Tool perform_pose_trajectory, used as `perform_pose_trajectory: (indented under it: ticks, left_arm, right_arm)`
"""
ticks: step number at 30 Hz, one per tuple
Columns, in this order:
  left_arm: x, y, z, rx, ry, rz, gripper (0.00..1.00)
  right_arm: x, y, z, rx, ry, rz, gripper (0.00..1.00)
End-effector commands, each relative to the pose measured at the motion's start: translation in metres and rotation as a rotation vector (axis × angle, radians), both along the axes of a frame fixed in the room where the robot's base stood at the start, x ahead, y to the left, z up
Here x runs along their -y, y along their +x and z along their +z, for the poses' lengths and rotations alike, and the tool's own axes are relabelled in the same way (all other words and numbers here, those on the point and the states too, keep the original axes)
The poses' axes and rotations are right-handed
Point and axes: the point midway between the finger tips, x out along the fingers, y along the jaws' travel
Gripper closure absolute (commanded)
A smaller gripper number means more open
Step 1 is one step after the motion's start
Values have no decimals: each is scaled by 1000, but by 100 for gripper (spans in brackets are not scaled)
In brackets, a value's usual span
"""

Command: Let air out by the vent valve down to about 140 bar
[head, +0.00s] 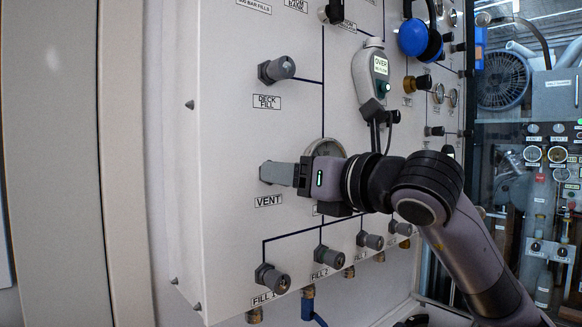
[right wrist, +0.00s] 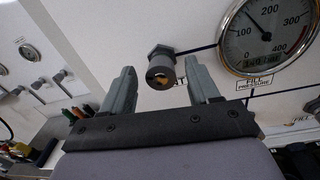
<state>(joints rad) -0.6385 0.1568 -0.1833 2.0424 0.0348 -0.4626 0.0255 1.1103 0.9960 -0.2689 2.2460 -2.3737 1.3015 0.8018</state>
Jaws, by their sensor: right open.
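The vent valve (right wrist: 161,66) is a grey knob with a brassy end face, on the white panel. My right gripper (head: 270,173) is open at the valve above the VENT label (head: 268,200). In the right wrist view its two fingers stand either side of the knob, with gaps visible. In the head view the fingers hide the knob. The fill pressure gauge (right wrist: 268,36) has a needle pointing up-left, between 100 and 200. In the head view my gripper partly covers the gauge (head: 325,145). My left gripper is not in view.
The deck fill knob (head: 277,70) is above the vent. Fill knobs (head: 272,278) line the lower panel, with hose fittings below. A grey pendant box (head: 371,72) and blue ear defenders (head: 420,38) hang at the upper right. Free room lies left of the panel.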

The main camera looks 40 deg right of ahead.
Motion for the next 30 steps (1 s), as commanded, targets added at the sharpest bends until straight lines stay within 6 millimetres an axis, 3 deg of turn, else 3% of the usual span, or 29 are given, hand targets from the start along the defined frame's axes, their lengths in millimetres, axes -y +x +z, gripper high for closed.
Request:
perform_pose_trajectory:
  ticks: [10, 11, 15, 16, 30]
  left_arm:
    - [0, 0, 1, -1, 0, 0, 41]
    - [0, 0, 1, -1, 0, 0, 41]
    - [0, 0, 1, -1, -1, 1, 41]
    - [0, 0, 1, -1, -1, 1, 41]
    - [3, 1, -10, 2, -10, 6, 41]
  right_arm:
    - [-1, 7, 0, 1, -1, 0, 40]
    - [-1, 7, 0, 1, -1, 0, 46]
    - [-1, 7, 0, 1, -1, 0, 92]
    - [-1, 7, 0, 1, -1, 0, 96]
    - [-1, 7, -2, -6, 102, 2, 96]
